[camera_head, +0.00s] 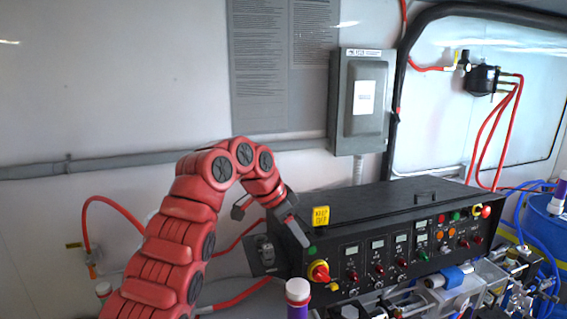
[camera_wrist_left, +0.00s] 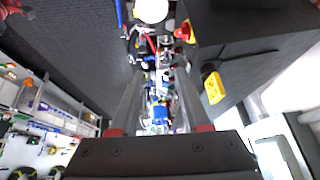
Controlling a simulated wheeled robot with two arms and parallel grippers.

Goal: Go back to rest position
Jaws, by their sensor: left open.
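My left arm comes in from the left in the head view and bends down at the wrist. My left gripper (camera_head: 268,226) hangs at the left end of the black control box (camera_head: 345,212), its fingers apart and nothing seen between them. In the left wrist view my left gripper (camera_wrist_left: 158,100) also shows spread fingers, with machine parts seen beyond the gap. Whether a finger touches the box is hard to tell. My right gripper is not in view.
The box carries a yellow tag (camera_head: 320,216), a red-yellow rotary switch (camera_head: 319,272) and several knobs. Pipes and fittings (camera_head: 455,290) crowd its front. A grey wall cabinet (camera_head: 360,102) hangs behind. A blue drum (camera_head: 548,222) stands at right. Red hoses run at left.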

